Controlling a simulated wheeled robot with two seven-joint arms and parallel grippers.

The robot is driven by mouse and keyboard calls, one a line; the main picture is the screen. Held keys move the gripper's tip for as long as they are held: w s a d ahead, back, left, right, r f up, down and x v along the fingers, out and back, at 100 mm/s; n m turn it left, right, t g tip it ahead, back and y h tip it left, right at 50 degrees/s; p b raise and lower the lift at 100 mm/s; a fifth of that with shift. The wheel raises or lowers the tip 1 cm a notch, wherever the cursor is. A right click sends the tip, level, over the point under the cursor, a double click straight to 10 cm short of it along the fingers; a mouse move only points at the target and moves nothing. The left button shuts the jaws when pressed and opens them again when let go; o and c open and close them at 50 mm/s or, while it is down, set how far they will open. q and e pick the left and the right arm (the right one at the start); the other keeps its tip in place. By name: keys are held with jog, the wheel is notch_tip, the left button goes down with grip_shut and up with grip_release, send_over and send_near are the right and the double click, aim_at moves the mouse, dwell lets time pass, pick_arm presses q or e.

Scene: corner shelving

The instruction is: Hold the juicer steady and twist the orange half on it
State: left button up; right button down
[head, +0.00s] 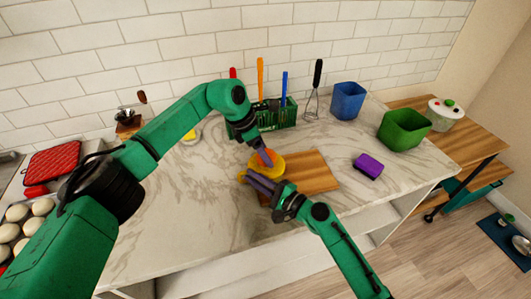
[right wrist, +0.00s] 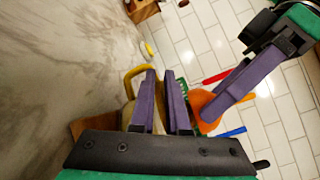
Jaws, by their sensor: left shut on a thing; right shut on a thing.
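The yellow juicer (head: 273,170) sits at the left part of the wooden cutting board (head: 312,172). The orange half (head: 264,157) is on top of it, partly hidden by my left gripper (head: 261,152), which is shut on it from above. My right gripper (head: 250,178) is shut on the juicer's near side, low over the board. In the right wrist view, the right gripper's purple fingers (right wrist: 160,100) are close together, with the juicer's yellow loop handle (right wrist: 130,78) beside them. The orange half (right wrist: 203,108) shows there between the left gripper's fingers.
A green rack (head: 275,118) with utensils and a whisk (head: 314,88) stand behind. A purple sponge-like block (head: 367,166), green bin (head: 404,130) and blue bin (head: 347,96) are to the right. A tray of pale round items (head: 15,230) lies far left. Counter left of the board is clear.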

pick_arm(q)
jog(key=shift+d+r, duration=0.1)
jog(key=shift+r, duration=3.6)
pick_arm(e)
jog(key=shift+d+f, duration=0.1)
jog(key=shift+f, duration=0.3)
jog(key=c, duration=1)
grip_release()
pick_arm(q)
jog(key=shift+w+f, duration=0.1)
jog(key=shift+w, duration=0.1)
pick_arm(e)
jog(key=shift+o, duration=0.8)
jog(key=shift+w, duration=0.15)
pick_arm(q)
jog(key=shift+w+f, duration=0.1)
jog(key=shift+w, duration=0.1)
pick_arm(e)
jog(key=shift+w, duration=0.2)
pick_arm(q)
jog(key=shift+s, duration=0.15)
pick_arm(e)
jog(key=shift+s+d+r, duration=0.1)
jog(key=shift+s+d, duration=0.2)
jog(key=v, duration=1.1)
jog(key=shift+s+d, duration=0.1)
jog(key=shift+d, duration=0.05)
